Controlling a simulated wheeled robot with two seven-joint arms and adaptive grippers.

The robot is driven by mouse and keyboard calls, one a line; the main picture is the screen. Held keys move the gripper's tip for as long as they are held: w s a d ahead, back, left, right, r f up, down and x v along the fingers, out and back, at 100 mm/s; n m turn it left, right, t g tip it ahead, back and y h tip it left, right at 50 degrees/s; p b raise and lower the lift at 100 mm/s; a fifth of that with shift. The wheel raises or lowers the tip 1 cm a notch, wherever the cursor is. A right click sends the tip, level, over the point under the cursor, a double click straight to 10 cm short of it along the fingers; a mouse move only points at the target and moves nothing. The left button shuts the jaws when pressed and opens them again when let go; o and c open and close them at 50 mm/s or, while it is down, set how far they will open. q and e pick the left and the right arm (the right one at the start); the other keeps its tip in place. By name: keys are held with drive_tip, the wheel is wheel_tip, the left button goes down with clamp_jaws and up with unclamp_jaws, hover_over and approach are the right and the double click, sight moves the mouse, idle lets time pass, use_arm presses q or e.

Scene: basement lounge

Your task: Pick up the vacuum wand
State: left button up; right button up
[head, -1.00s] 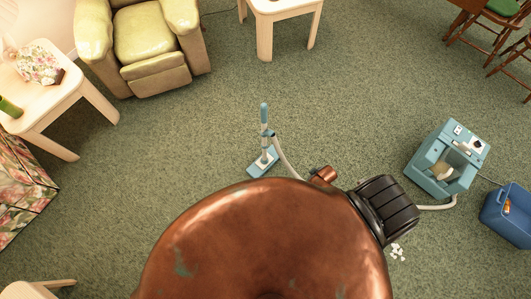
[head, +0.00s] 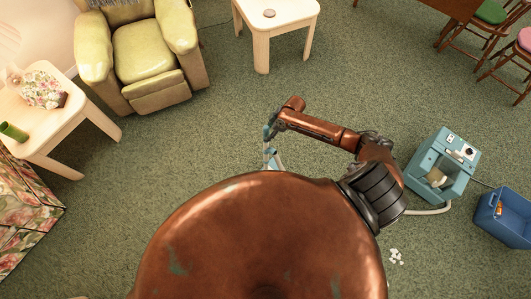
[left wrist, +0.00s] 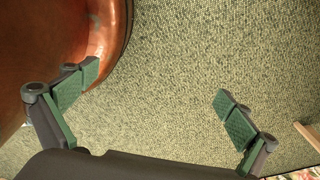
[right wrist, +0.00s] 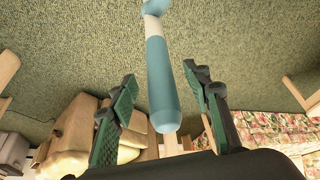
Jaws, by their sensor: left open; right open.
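The vacuum wand (head: 268,151) is light blue and white; in the head view it stands on the carpet, mostly hidden behind my right arm and my body. In the right wrist view, its blue handle (right wrist: 161,88) lies between the two green-padded fingers of my right gripper (right wrist: 160,76). Those fingers are open, with a gap on each side of the handle. My left gripper (left wrist: 156,83) is open and empty over bare carpet in the left wrist view. The wand does not show there.
A blue vacuum machine (head: 443,166) with a hose stands at the right, beside a blue bin (head: 503,217). White scraps (head: 395,257) lie on the carpet near it. A green armchair (head: 146,57) and a pale table (head: 274,19) stand at the back. The carpet between is clear.

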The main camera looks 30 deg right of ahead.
drive_tip(key=x, duration=0.3)
drive_tip(key=shift+f, duration=0.4)
drive_tip(key=c, duration=0.6)
clamp_jaws()
use_arm(q)
drive_tip(key=shift+w+d+f, duration=0.1)
drive_tip(key=shift+w, duration=0.75)
drive_tip(key=shift+w, duration=0.15)
use_arm(e)
drive_tip(key=shift+w, duration=0.15)
